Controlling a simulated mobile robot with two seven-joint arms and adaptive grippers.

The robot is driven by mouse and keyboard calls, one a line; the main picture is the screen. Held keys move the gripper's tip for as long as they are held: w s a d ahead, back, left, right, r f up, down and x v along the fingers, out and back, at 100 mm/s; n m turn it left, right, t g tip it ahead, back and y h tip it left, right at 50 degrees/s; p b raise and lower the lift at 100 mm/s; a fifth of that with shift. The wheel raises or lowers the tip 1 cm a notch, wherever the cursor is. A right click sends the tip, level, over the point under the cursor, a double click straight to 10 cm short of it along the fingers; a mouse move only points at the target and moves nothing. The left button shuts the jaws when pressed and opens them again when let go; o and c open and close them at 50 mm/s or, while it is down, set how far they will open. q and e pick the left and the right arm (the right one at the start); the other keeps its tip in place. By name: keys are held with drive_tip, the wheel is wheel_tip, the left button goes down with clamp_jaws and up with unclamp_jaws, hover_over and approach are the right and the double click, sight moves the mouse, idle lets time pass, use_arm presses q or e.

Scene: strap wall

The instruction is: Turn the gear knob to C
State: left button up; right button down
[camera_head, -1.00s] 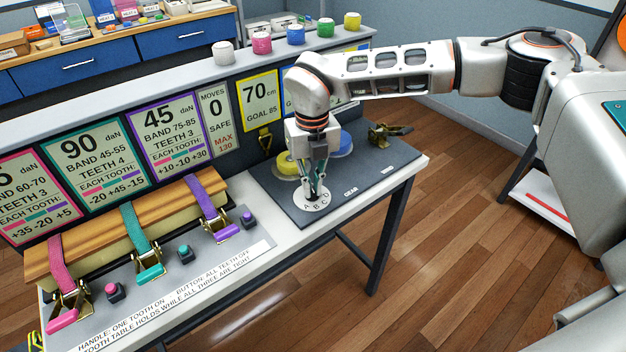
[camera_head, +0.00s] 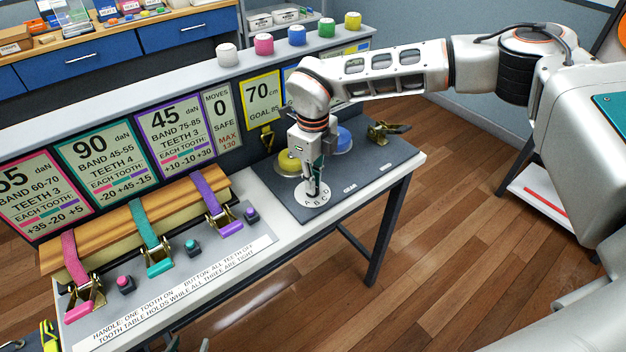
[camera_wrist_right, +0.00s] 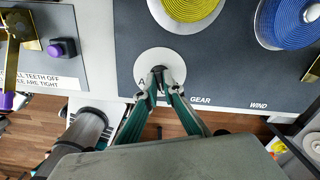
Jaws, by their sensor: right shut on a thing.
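The gear dial is a white disc (camera_head: 305,203) with the letters A, B, C and D, set in a dark panel above the word GEAR. My right gripper (camera_head: 312,192) points down over it. In the right wrist view its fingers (camera_wrist_right: 160,76) are shut on the small dark gear knob (camera_wrist_right: 158,70) at the disc's middle. The fingers cover most of the knob and some letters; A shows to the left. I cannot tell which letter the knob points to. Only the tips of my left gripper (camera_head: 188,346) show at the bottom edge, away from the dial.
A yellow reel (camera_head: 288,162) and a blue reel (camera_head: 343,140) stand behind the dial. A brass ratchet (camera_head: 388,131) lies at the panel's right. Pink, teal and purple straps (camera_head: 207,196) with ratchets and buttons cross a wooden beam on the left. The MOVES sign (camera_head: 217,120) reads 0.

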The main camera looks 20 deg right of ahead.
idle(0.5)
drive_tip(key=c, duration=2.2)
unclamp_jaws()
wheel_tip(320, 180, up, 12)
